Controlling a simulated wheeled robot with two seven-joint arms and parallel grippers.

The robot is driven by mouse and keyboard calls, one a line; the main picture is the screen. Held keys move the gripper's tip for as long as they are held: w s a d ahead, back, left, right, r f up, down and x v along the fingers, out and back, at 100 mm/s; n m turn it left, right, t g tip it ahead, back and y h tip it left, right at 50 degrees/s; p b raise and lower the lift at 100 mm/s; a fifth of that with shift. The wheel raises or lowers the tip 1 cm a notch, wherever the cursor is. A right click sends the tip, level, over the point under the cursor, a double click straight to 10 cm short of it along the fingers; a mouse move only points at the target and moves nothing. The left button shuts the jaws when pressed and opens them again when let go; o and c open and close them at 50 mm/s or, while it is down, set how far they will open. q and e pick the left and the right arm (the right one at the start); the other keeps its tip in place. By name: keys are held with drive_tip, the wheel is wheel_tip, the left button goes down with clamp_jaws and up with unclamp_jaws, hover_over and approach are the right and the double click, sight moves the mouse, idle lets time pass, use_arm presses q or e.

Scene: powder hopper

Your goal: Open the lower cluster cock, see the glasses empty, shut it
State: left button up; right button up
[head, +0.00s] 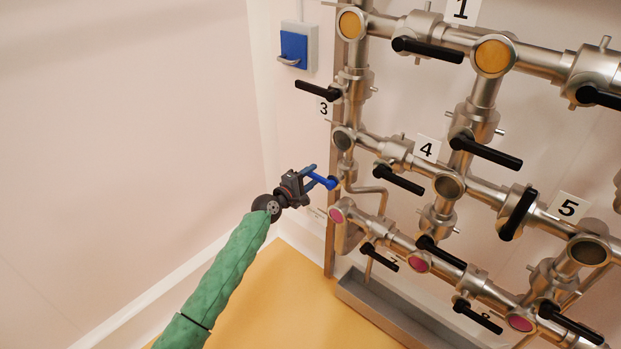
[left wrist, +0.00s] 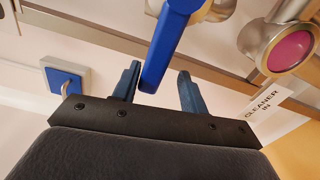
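The blue cock lever (head: 330,183) sits at the left end of the pipework, above the lower row; it also shows in the left wrist view (left wrist: 168,45). My left gripper (head: 313,176) is at this lever. In the left wrist view its blue fingers (left wrist: 160,74) are apart, with the lever's end between them; the lever is close to the left finger, with a gap to the right finger. The lower row's round glasses, a left one (head: 336,216), a middle one (head: 419,262) and a right one (head: 520,323), show pink. My right gripper is not in view.
Upper glasses show yellow (head: 494,56) and the middle row's glasses grey (head: 449,186). Several black levers (head: 400,180) stick out from the pipes. A grey trough (head: 385,310) lies below. A blue wall box (head: 293,46) hangs upper left. The left wall side is free.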

use_arm(q)
drive_tip(key=shift+s+a+f, duration=0.1)
drive_tip(key=shift+s+a, duration=0.15)
drive_tip(key=shift+s, duration=0.1)
drive_tip(key=b+v, duration=0.1)
drive_tip(key=v, duration=0.5)
drive_tip(key=shift+s+a, duration=0.25)
drive_tip(key=shift+s, duration=0.05)
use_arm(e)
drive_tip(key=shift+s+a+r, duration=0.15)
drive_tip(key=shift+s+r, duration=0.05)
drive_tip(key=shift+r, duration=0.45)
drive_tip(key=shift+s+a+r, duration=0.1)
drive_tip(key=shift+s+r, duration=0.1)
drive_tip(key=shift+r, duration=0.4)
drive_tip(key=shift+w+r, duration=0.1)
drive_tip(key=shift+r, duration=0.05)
